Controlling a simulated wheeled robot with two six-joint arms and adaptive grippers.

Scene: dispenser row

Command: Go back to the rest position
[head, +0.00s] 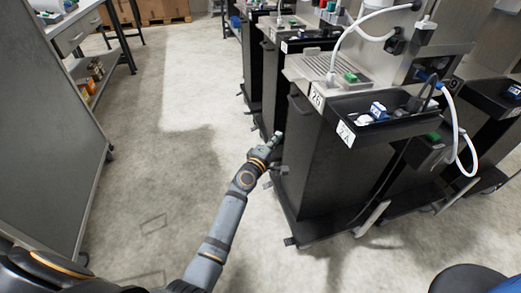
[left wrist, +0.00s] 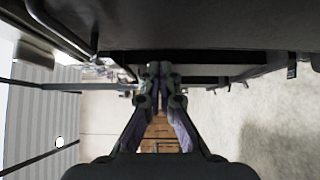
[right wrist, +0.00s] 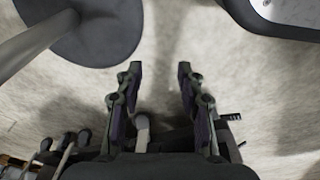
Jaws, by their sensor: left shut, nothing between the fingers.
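My left gripper (head: 277,138) is beside the left face of the nearest black dispenser cabinet (head: 327,171) in the head view. In the left wrist view the fingers of the left gripper (left wrist: 160,70) are together and empty, close under a dark surface. My right gripper (right wrist: 160,68) shows only in the right wrist view. Its fingers are apart, with bare floor between the tips.
Dispensers stand in a row along the right, with a tray (head: 390,127) holding small blue and white items and a white hose (head: 452,110). A grey panel (head: 50,130) stands at left. Open floor (head: 185,100) lies between. A dark round seat (right wrist: 95,35) is near my right gripper.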

